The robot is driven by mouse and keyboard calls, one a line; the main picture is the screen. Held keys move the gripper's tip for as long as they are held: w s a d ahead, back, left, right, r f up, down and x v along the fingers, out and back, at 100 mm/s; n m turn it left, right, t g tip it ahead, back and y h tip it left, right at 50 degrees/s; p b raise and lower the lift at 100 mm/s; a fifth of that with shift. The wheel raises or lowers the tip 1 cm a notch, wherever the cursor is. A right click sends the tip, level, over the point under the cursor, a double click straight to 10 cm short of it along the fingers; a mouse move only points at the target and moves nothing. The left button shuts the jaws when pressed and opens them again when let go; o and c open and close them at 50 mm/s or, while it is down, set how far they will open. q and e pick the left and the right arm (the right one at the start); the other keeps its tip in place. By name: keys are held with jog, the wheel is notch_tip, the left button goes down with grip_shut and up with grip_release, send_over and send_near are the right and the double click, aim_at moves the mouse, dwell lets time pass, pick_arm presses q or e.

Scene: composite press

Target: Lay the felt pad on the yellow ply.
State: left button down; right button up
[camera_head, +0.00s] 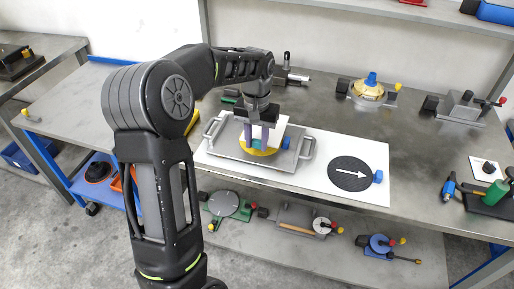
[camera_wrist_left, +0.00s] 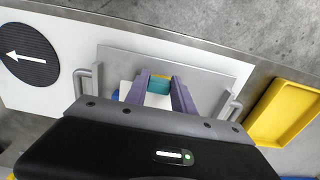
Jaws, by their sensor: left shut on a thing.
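A dark round pad with a white arrow, likely the felt pad (camera_head: 349,173), lies flat on the white board, with a blue tab (camera_head: 378,177) at its right edge. It also shows in the left wrist view (camera_wrist_left: 30,56). The yellow ply (camera_head: 257,152) is at the metal tray, partly hidden by my left gripper (camera_head: 261,141). The left gripper points down there and is shut on a small teal block (camera_wrist_left: 158,86), apparently the yellow ply's tab. I cannot tell whether the ply is lifted. My right gripper is not in view.
The grey metal tray (camera_head: 226,150) has handles at both ends and stands on the white board (camera_head: 325,147). A pale sheet and a blue tab (camera_head: 286,143) show at the yellow ply. Clamp-like fixtures (camera_head: 369,93) stand behind. The bench edge is in front.

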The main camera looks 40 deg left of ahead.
pick_arm(q)
jog(key=shift+f+p, duration=0.3)
jog(key=shift+f, duration=1.55)
jog(key=shift+f, duration=0.15)
jog(key=c, duration=1.1)
grip_release()
jog(key=shift+o, duration=0.2)
notch_tip(320, 180, up, 12)
jog(key=shift+r+b, duration=0.2)
jog(key=shift+b, duration=0.55)
